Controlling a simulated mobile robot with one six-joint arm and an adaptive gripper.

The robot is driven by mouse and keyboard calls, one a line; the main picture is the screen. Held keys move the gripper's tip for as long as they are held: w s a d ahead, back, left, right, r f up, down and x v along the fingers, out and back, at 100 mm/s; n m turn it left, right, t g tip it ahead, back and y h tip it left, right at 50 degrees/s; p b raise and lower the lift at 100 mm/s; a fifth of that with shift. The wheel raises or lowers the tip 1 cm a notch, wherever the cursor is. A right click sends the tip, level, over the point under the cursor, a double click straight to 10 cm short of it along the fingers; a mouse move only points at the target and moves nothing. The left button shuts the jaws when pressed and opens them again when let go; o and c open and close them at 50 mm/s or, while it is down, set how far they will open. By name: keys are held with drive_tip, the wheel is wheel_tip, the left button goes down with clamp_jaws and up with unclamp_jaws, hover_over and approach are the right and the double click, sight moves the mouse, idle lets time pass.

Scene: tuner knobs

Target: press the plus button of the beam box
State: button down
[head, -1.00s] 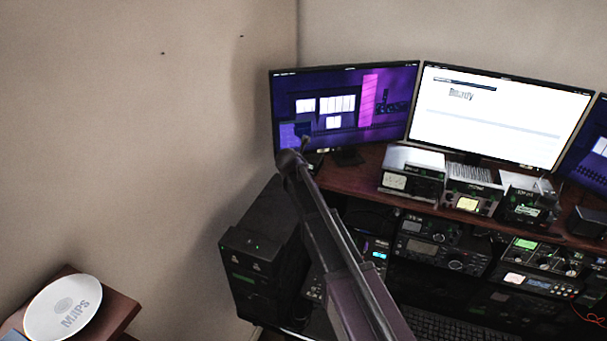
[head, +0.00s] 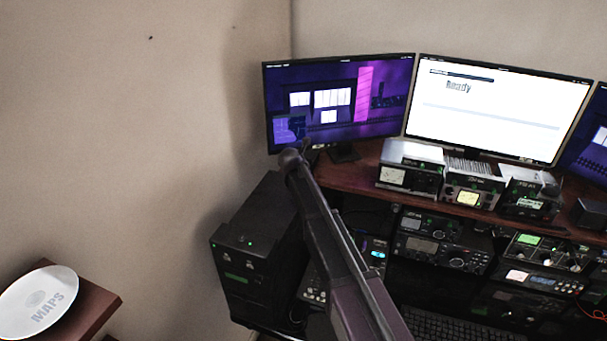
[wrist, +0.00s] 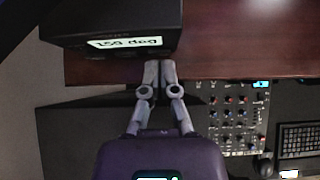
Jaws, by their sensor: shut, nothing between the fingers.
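The likely beam box is a black box (wrist: 110,22) at the upper left of the wrist view, with a lit display (wrist: 124,42) whose text appears upside down. No plus button can be made out on it. My gripper (wrist: 159,68) is shut and empty. Its fingertips are just off the box's lower right in the picture, over the edge of the wooden desk; I cannot tell whether they touch anything. In the head view my gripper (head: 304,147) is at the desk's left end, in front of the left monitor, and my arm hides most of that spot.
The wooden desk (wrist: 240,50) has a bare stretch right of the box. Below it are a mixer panel (wrist: 232,122) and a keyboard (wrist: 298,138). The left monitor (head: 340,105) and several radios (head: 408,170) stand along the desk. A black tower (head: 255,250) stands at lower left.

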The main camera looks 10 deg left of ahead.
idle(0.3)
drive_tip(key=shift+w+d, duration=0.25)
drive_tip(key=shift+w, duration=0.55)
drive_tip(key=shift+s+r, duration=0.1)
drive_tip(key=shift+r, duration=0.05)
drive_tip(key=p+v, duration=0.6)
drive_tip(key=v, duration=0.2)
drive_tip(key=shift+s+r, duration=0.1)
drive_tip(key=shift+r, duration=0.1)
drive_tip(key=shift+s+a+r+p, duration=0.15)
drive_tip(key=shift+s+r+p, duration=0.3)
drive_tip(key=shift+s+p, duration=0.15)
drive_tip(key=shift+f, duration=0.1)
